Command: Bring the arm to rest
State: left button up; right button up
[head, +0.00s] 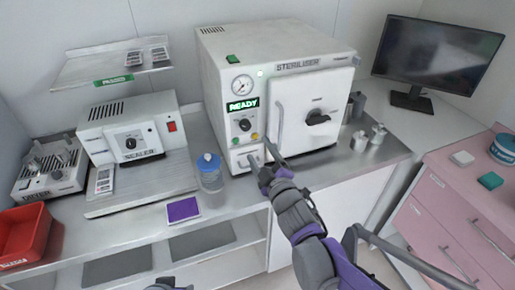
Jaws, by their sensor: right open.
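My right arm comes in from the lower right. Its gripper (260,153) is open and empty, in front of the lower left part of the white sterilizer (228,58). One finger points up beside the sterilizer's door and the other is near the small drawer front below the control panel. I cannot tell whether they touch it. The sterilizer door (310,97) is shut and its display reads READY. Only a small dark piece of my own body shows at the bottom edge; my left gripper is not in view.
A bottle with a blue cap (209,172) and a purple pad (183,209) are left of the gripper. The sealer (130,130) stands further left, near a red bin (28,236). Metal canisters (377,134) and a monitor (437,55) are right. A pink drawer cabinet (455,215) stands at the right.

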dwell(0.4)
jog(key=s+d+f+m+g+h, duration=0.35)
jog(key=s+d+f+m, duration=0.3)
jog(key=s, duration=0.25)
jog(key=s+d+f+m+g+h, duration=0.3)
jog(key=s+d+f+m+g, duration=0.15)
jog(key=s+d, duration=0.35)
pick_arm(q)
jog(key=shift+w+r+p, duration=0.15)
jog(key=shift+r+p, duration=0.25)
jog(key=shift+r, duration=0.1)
pick_arm(e)
jog(key=s+f+m+g, duration=0.2)
jog(key=s+f, duration=0.4)
jog(key=s, duration=0.4)
jog(key=shift+s+a+m+g+y, duration=0.25)
jog(key=shift+m+g+y, duration=0.2)
jog(key=shift+g, duration=0.45)
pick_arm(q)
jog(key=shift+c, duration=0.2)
pick_arm(e)
jog(key=shift+d, duration=0.1)
